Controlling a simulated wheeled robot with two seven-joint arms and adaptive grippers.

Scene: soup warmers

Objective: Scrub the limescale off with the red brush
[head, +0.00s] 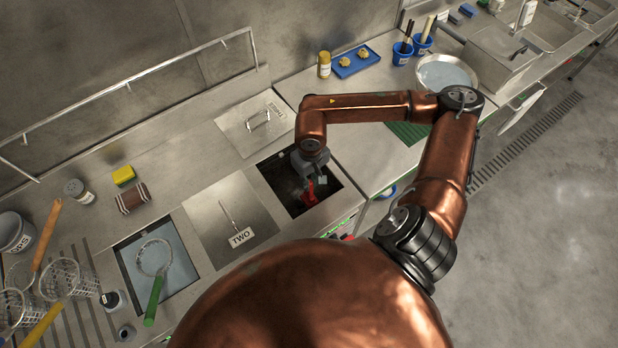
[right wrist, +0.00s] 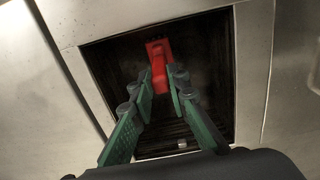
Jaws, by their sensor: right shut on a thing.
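The red brush (head: 309,193) is held down inside an open, dark soup well (head: 277,178). In the right wrist view, the brush (right wrist: 158,62) sits between the green fingers of my right gripper (right wrist: 163,88), which is shut on it. The brush's lower end is toward the far wall of the dark well (right wrist: 205,50); I cannot tell whether its bristles touch a surface. Limescale cannot be made out clearly in the shadowed well. In the head view my right gripper (head: 309,178) reaches down into the well. My left gripper is not in view.
A lid marked TWO (head: 231,222) covers the neighbouring well. Another lid (head: 256,124) lies behind the open well. A green-handled strainer (head: 154,292) rests over the left well. A yellow sponge (head: 123,175), a blue tray (head: 356,61) and a round pan (head: 447,73) stand on the counter.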

